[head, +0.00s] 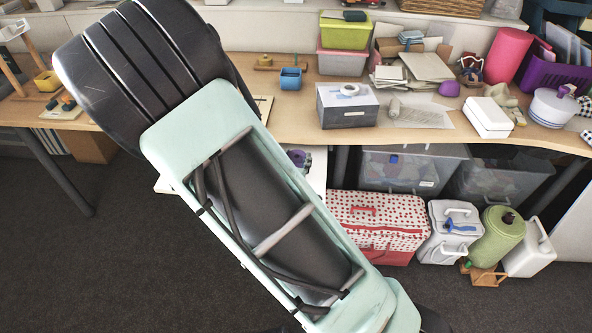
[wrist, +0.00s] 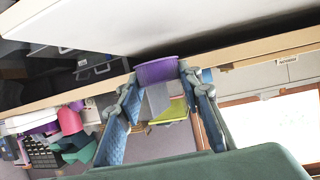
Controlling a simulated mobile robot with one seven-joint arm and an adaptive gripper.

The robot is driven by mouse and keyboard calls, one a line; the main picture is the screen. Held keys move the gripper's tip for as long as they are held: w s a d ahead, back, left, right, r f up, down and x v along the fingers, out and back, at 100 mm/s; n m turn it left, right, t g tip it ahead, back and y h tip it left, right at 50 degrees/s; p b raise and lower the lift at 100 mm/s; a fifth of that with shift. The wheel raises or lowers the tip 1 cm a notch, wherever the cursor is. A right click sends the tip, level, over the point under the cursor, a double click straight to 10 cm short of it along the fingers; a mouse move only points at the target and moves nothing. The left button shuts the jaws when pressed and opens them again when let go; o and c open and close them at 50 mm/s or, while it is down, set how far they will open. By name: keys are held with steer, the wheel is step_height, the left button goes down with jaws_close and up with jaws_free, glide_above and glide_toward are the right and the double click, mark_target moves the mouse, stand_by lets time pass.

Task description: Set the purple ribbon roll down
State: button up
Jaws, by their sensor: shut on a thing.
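My gripper (wrist: 158,78) is shut on the purple ribbon roll (wrist: 156,70) in the wrist view, with one blue-padded finger on each side of it. The roll is at the fingertips, close to a dark edge beneath a large white surface (wrist: 130,22); I cannot tell whether it touches anything. In the head view my arm hides most of the gripper area. A small purple and grey thing (head: 300,158) shows at the arm's right side by a white panel (head: 318,172) below the table edge; I cannot tell if it is the roll.
Clear bins and a red-dotted sewing case (head: 375,220) stand below. Bare wood shows around the blue cup.

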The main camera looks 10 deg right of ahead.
steer(key=shift+w+d+f+b, duration=0.15)
steer(key=shift+f+b, duration=0.35)
steer(key=shift+f, duration=1.25)
steer(key=shift+f, duration=0.2)
steer(key=o, duration=0.9)
steer(key=shift+o, duration=0.2)
